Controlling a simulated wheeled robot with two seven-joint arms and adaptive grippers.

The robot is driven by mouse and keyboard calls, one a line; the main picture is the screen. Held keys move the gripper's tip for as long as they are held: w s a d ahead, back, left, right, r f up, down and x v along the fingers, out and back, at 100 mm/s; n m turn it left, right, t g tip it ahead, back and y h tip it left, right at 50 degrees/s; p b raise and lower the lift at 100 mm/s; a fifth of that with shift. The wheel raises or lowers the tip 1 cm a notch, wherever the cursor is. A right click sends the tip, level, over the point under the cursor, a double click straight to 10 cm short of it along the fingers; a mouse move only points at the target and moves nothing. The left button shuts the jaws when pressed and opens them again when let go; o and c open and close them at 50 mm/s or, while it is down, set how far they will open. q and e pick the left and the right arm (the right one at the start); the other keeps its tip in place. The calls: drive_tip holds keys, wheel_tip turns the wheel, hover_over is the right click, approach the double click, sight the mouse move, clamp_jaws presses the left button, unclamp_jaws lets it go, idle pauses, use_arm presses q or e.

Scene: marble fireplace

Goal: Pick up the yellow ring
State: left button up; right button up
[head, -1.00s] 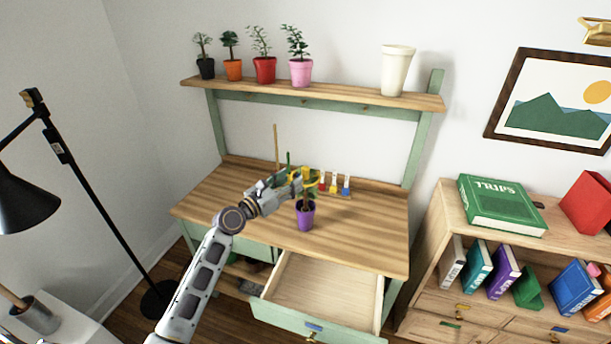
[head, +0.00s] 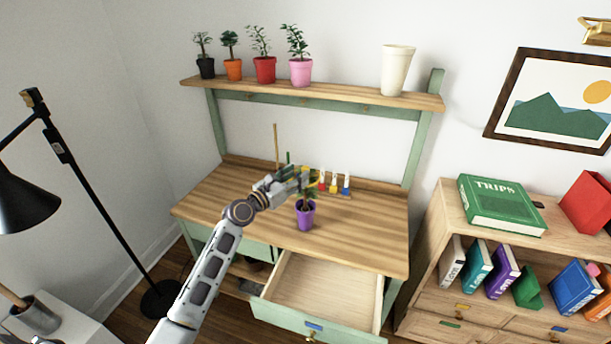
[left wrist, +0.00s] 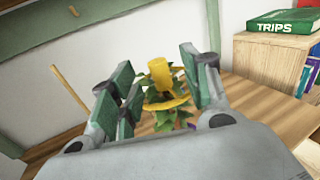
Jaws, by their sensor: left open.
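The yellow ring (head: 313,180) is at the leafy top of a small plant (head: 308,194) in a purple pot (head: 305,218) on the wooden desk. My left gripper (head: 306,175) reaches in from the left at the plant's top and covers much of the ring in the head view. In the left wrist view, the ring (left wrist: 168,104) shows as yellow parts among green leaves (left wrist: 163,120), between the two open fingers (left wrist: 158,68). I cannot tell whether a finger touches it, or whether it encircles the stem. My right gripper is not in view.
A desk drawer (head: 318,288) stands open below the front edge. Small red, yellow and blue items (head: 334,184) and a thin upright stick (head: 276,145) stand behind the gripper. A shelf (head: 345,95) with potted plants is above. The desk's right side is clear.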

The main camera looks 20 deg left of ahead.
sight(303, 169)
use_arm(q)
drive_tip(key=shift+x, duration=2.15)
drive_tip(key=shift+w+a+r, duration=0.1)
drive_tip(key=shift+a+r, duration=0.05)
drive_tip(key=shift+a, duration=0.05)
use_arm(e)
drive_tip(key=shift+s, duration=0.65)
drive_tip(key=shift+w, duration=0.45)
use_arm(q)
drive_tip(key=c, duration=0.9)
